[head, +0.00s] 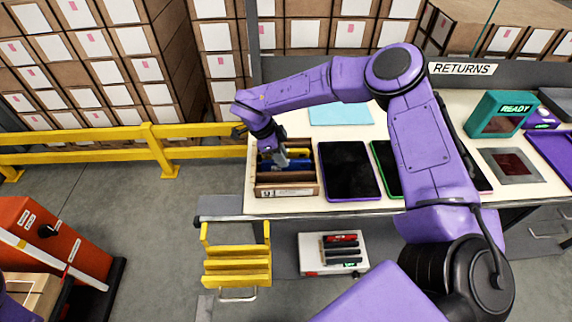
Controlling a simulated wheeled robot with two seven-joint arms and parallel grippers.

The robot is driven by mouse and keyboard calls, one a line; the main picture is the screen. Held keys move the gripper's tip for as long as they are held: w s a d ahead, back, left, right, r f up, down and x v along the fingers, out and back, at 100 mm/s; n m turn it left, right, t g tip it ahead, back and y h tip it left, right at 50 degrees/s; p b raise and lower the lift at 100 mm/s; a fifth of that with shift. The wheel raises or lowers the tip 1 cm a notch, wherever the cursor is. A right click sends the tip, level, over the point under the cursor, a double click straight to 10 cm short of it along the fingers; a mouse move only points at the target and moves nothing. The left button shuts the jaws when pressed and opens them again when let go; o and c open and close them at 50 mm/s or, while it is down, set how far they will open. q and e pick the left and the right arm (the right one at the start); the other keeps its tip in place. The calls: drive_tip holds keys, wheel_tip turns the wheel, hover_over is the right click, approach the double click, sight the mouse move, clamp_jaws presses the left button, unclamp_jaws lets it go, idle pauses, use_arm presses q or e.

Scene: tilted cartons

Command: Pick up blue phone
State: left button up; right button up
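A blue phone (299,162) shows as a blue strip inside an open brown carton (287,191) at the left end of the table. Part of it is hidden by my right gripper. My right gripper (281,163) reaches down into the carton from above, with its grey fingers at the blue phone. The fingers are too small to tell whether they are open or shut on it. My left gripper is not in view.
A yellow item (300,153) lies behind the blue phone in the carton. A dark tablet (349,171) lies right of the carton. A light blue sheet (340,114) is behind it. A teal READY device (499,114) stands far right. A yellow rail (100,140) is left.

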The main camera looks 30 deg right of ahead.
drive_tip(key=shift+x, duration=1.05)
clamp_jaws()
drive_tip(key=shift+r, duration=0.2)
